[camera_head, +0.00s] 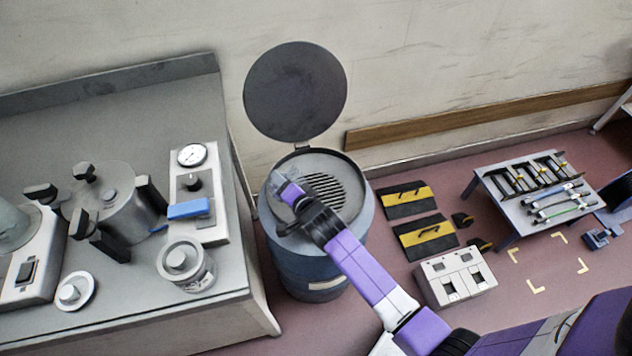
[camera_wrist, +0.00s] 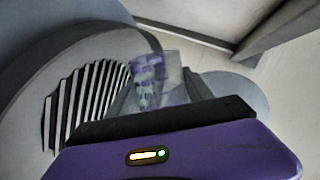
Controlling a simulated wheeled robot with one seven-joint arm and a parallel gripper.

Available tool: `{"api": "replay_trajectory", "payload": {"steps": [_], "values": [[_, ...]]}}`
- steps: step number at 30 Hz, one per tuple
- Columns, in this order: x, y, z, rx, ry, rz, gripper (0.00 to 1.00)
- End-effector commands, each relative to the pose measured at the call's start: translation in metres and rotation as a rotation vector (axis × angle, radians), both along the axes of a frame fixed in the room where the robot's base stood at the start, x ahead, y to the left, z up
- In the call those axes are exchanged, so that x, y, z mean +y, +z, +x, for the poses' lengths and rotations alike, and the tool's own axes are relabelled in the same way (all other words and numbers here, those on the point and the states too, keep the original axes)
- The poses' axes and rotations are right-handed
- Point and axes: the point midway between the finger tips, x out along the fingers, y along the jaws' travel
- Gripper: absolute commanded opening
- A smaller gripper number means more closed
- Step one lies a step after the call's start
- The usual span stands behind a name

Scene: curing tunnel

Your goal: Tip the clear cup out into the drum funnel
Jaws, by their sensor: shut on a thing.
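The blue drum (camera_head: 318,262) stands on the floor beside the bench, its round lid (camera_head: 295,92) swung up and open. Its top is a grey funnel (camera_head: 345,172) with a slotted grate (camera_head: 325,188). My gripper (camera_head: 290,196) is over the left part of the funnel, shut on the clear cup (camera_head: 281,184). In the wrist view the clear cup (camera_wrist: 152,80) shows beyond the gripper body, with the slotted grate (camera_wrist: 85,100) to its left. The cup looks tilted; its contents and its exact height above the funnel cannot be told.
A white box (camera_head: 455,278), black-yellow cases (camera_head: 425,235) and a low rack table (camera_head: 540,190) stand on the floor at right.

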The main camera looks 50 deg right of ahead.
Motion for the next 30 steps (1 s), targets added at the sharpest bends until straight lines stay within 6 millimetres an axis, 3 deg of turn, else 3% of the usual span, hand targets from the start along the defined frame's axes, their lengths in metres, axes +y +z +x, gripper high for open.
{"api": "replay_trajectory", "payload": {"steps": [8,21,30], "values": [[0.0,-0.012,0.001,0.099,0.0,-0.173,0.15],[0.024,0.011,0.015,0.32,0.002,-0.54,0.15],[0.025,0.056,0.016,0.349,0.0,-0.583,0.15]]}}
